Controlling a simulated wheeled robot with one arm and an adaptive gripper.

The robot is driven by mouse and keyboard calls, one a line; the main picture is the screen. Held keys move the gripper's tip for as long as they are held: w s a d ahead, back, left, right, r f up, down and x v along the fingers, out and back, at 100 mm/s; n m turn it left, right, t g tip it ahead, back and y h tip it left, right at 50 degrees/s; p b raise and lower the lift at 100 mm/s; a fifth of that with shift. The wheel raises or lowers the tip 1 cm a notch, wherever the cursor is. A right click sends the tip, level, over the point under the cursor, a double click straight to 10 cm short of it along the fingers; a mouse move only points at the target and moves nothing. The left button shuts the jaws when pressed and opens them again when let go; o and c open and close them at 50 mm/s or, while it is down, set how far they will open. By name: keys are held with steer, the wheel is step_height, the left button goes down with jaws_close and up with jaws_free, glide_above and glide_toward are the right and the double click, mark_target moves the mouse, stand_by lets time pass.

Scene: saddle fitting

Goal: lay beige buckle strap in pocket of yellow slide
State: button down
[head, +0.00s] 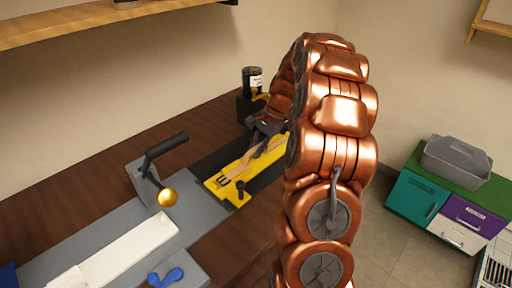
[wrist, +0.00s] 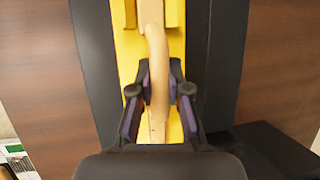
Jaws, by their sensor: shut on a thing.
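The yellow slide (head: 239,188) lies on a dark track on the bench, with its near end toward a grey fixture. In the wrist view the strap (wrist: 155,45) runs down the middle of the slide (wrist: 176,48) and bows slightly to the right. My gripper (wrist: 159,95) is shut on the strap, with one finger on each side, low over the slide. My gripper (head: 262,140) is partly hidden by my arm in the head view. Whether the strap touches the pocket floor is unclear.
A white block (head: 128,250) and a blue knob (head: 166,277) are nearer. A dark jar (head: 252,80) stands behind. Brown bench surface (head: 90,205) is clear at left.

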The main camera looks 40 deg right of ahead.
steer(key=shift+f, duration=0.15)
steer(key=c, duration=1.1)
jaws_free()
steer(key=shift+b+v, duration=1.15)
steer(key=shift+v, duration=5)
steer(key=shift+a, duration=0.1)
